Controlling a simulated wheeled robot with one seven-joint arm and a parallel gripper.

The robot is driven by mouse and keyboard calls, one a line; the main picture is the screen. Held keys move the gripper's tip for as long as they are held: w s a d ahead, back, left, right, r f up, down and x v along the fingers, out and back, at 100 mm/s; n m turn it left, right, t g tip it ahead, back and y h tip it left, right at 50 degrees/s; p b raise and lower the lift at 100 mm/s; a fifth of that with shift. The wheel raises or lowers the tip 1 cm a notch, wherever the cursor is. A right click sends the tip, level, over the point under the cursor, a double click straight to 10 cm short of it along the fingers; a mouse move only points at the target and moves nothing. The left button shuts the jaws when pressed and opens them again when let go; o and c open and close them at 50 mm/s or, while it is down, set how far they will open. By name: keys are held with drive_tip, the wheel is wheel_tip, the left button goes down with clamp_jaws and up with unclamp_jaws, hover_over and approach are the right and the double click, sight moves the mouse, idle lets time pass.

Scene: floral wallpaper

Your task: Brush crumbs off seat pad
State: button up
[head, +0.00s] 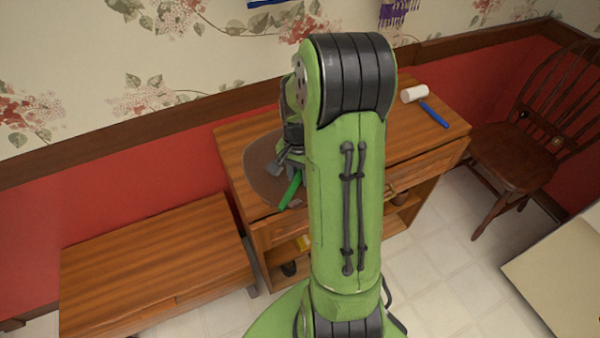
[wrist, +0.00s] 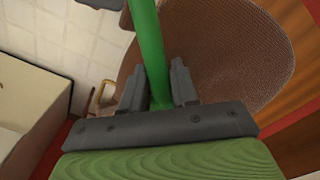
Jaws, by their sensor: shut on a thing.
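A brown, rounded seat pad (head: 262,180) lies on the left part of the wooden cabinet top. It fills much of the wrist view (wrist: 235,55), with a ribbed texture. My gripper (head: 285,168) is low over the pad and shut on a green handle (head: 291,190); in the wrist view the handle (wrist: 148,45) runs up between the two dark fingers (wrist: 158,85). I cannot make out bristles, and part of the tool is hidden. My green arm hides the pad's right side in the head view. No crumbs can be made out on the pad.
A white roller with a blue handle (head: 433,114) lies at the cabinet top's right (head: 425,140). A low wooden bench (head: 150,260) stands left, a wooden chair (head: 515,155) right. A pale surface (head: 570,270) is at lower right. The tiled floor between is clear.

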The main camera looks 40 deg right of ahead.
drive_tip(key=shift+f+b, duration=0.8)
drive_tip(key=shift+f, duration=0.25)
drive_tip(key=shift+w, duration=0.1)
drive_tip(key=w, duration=0.1)
drive_tip(key=w+p, duration=0.1)
drive_tip(key=w, duration=0.1)
drive_tip(key=shift+w+d+r+p, duration=0.15)
drive_tip(key=shift+d+r+p, duration=0.05)
drive_tip(key=shift+d+p, duration=0.15)
drive_tip(key=shift+w, duration=0.2)
drive_tip(key=shift+d+f, duration=0.1)
drive_tip(key=shift+f, duration=0.15)
drive_tip(key=shift+s+a+f+b, duration=0.15)
drive_tip(key=shift+s+b, duration=0.1)
drive_tip(key=shift+s, duration=0.45)
drive_tip(key=shift+s+a+b, duration=0.2)
drive_tip(key=shift+s+b, duration=0.1)
drive_tip(key=shift+s, duration=0.4)
drive_tip(key=shift+s+a+f+b, duration=0.15)
drive_tip(key=shift+s+b, duration=0.1)
drive_tip(key=shift+s, duration=0.45)
clamp_jaws()
drive_tip(key=shift+r, duration=0.1)
wheel_tip(320, 180, up, 6)
drive_tip(key=p, duration=0.5)
drive_tip(key=shift+w+r, duration=0.1)
